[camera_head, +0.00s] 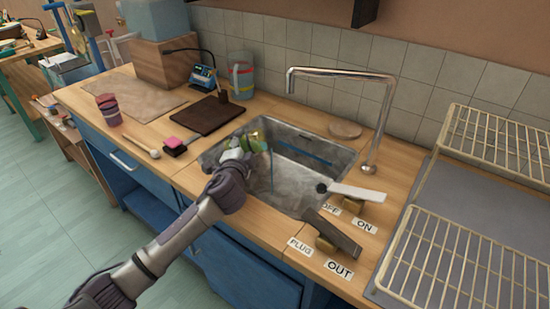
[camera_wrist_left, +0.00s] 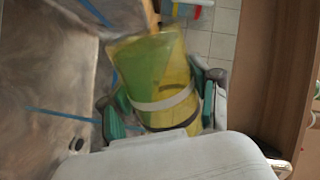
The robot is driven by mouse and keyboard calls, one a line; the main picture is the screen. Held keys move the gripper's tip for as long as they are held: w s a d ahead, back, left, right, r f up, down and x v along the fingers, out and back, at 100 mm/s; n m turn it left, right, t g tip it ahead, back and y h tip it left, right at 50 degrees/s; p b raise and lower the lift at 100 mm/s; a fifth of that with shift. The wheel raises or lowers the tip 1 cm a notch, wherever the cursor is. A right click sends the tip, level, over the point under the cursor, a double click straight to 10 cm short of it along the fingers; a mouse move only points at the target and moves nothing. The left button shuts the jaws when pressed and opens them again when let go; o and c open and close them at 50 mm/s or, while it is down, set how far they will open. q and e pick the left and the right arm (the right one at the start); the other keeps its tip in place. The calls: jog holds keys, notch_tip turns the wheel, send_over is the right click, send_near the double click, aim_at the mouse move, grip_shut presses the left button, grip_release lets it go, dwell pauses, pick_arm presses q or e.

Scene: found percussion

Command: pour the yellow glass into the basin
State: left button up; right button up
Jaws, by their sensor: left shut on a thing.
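The yellow glass (camera_wrist_left: 145,62) is see-through, with a pale band and a dark band around it. My left gripper (camera_wrist_left: 160,107) is shut on it, with green finger pads on both sides. In the head view the left gripper (camera_head: 243,147) is over the left part of the basin (camera_head: 292,178), and the glass (camera_head: 257,136) is mostly hidden by the fingers. The glass looks tilted; its exact angle and its contents cannot be told. The grey metal basin is sunk in the wooden counter and also shows in the wrist view (camera_wrist_left: 45,80). My right gripper is out of view.
A tall tap (camera_head: 376,125) arches over the basin's right side. Levers with OFF/ON and PLUG/OUT labels (camera_head: 357,192) stand at the right front. A dark board (camera_head: 208,115) and a pink-topped block (camera_head: 174,146) lie left. A wire rack (camera_head: 455,260) stands far right.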

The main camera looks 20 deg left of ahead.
pick_arm(q)
jog(key=shift+m, duration=0.3)
jog(key=shift+w+d+r+m+p, duration=0.2)
jog(key=shift+d+r+m+p, duration=0.45)
jog(key=shift+p, duration=0.75)
jog(key=shift+d+r+m+p, duration=0.3)
jog(key=shift+m+p, duration=0.65)
jog(key=shift+p, duration=0.2)
dwell(0.6)
